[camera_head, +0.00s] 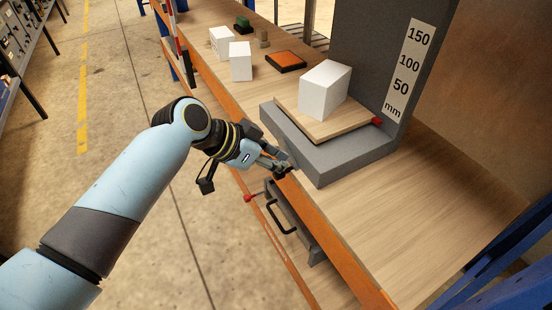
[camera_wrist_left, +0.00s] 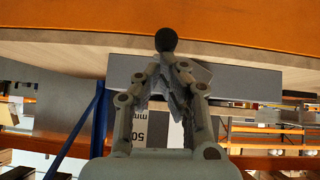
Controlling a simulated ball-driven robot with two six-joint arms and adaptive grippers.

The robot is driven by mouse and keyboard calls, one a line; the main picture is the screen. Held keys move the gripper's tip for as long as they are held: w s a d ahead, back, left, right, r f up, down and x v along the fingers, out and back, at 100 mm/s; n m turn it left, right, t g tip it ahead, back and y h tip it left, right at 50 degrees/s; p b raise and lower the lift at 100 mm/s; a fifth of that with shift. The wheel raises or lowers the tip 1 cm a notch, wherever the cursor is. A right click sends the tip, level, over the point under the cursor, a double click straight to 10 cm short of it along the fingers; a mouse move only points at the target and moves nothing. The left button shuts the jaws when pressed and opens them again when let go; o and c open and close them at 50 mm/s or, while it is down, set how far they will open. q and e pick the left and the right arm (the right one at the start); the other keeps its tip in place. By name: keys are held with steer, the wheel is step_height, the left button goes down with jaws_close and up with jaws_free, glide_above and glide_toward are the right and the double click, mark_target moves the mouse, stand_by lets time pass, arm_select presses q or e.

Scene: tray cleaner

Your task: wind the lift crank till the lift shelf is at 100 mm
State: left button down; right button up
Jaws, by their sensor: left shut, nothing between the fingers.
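The lift shelf (camera_head: 345,124) is a wooden board low on the grey lift, with a white block (camera_head: 325,90) on it. Its red pointer (camera_head: 377,121) is below the 50 mark, near the "mm" label of the scale (camera_head: 408,70). My left gripper (camera_head: 285,167) is at the bench's front edge, before the lift base (camera_head: 330,158). Its fingers are shut and empty. In the left wrist view, a dark round knob (camera_wrist_left: 166,40), perhaps the crank's, shows just beyond the fingertips (camera_wrist_left: 166,66); I cannot tell whether they touch. The rest of the crank is hidden. My right gripper is out of view.
White blocks (camera_head: 240,62), an orange-topped dark tray (camera_head: 286,62) and a green item (camera_head: 243,24) stand farther back. Below the bench edge are a red-knobbed rod (camera_head: 248,198) and a black handle (camera_head: 281,218). The bench's near right (camera_head: 440,220) is clear.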

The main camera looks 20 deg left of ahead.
mark_target(275, 174)
arm_select(q)
steer(key=shift+s+f, duration=0.1)
steer(key=shift+f, duration=0.2)
steer(key=shift+s+d+f+m+t+y+b, duration=0.15)
steer(key=shift+f+m+t+y+b, duration=0.25)
steer(key=shift+f+m+t+y, duration=0.7)
steer(key=shift+f, duration=0.45)
steer(key=shift+w+a+f, duration=0.1)
steer(key=shift+w+a, duration=0.1)
